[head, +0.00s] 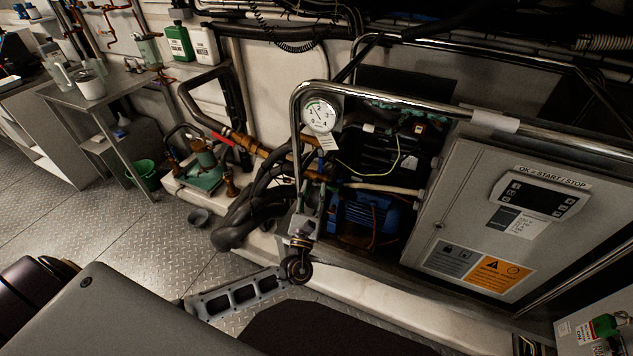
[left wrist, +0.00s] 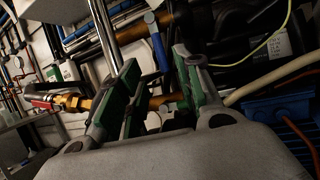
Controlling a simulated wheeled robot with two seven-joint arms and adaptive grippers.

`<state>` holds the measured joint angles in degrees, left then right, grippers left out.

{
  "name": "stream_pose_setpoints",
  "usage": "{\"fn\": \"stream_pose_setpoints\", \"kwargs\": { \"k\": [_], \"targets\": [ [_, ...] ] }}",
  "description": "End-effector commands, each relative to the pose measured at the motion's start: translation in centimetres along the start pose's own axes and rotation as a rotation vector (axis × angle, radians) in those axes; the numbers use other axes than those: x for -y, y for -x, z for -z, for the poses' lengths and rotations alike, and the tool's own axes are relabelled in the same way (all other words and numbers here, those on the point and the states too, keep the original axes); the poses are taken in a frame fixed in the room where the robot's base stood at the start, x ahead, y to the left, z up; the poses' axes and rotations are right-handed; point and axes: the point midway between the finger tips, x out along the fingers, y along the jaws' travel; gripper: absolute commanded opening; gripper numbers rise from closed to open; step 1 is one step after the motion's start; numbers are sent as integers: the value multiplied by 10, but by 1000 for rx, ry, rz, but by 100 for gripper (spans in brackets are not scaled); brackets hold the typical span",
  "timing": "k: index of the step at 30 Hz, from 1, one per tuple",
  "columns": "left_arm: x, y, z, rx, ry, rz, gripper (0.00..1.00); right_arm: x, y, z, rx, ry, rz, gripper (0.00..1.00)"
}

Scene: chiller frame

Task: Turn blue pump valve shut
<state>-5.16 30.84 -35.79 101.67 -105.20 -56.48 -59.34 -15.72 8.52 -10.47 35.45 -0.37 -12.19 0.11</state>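The blue valve lever (left wrist: 158,48) hangs from a silver fitting on a brass pipe in the left wrist view, beyond and between my fingertips. In the head view the blue lever (head: 321,162) is a small mark below the gauge. Contact with the lever cannot be made out. My right gripper is not in view.
A chrome frame rail (head: 293,130) stands left of the lever, with a pressure gauge (head: 320,115) above. A blue pump motor (head: 365,215) sits right and below. A red-handled valve (head: 221,138) is left. A grey control box (head: 470,220) closes the right side.

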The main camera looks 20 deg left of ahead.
Motion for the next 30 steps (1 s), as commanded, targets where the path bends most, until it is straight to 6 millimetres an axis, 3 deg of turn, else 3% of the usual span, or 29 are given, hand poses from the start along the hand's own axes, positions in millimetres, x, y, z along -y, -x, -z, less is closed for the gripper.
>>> {"fn": "stream_pose_setpoints", "kwargs": {
  "k": [6,12,30],
  "targets": [
    [0,29,0,-2,1,1,35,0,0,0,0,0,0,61],
    [0,46,0,-1,-1,1,35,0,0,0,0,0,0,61],
    [0,50,0,1,0,0,35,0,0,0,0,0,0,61]
  ]
}}
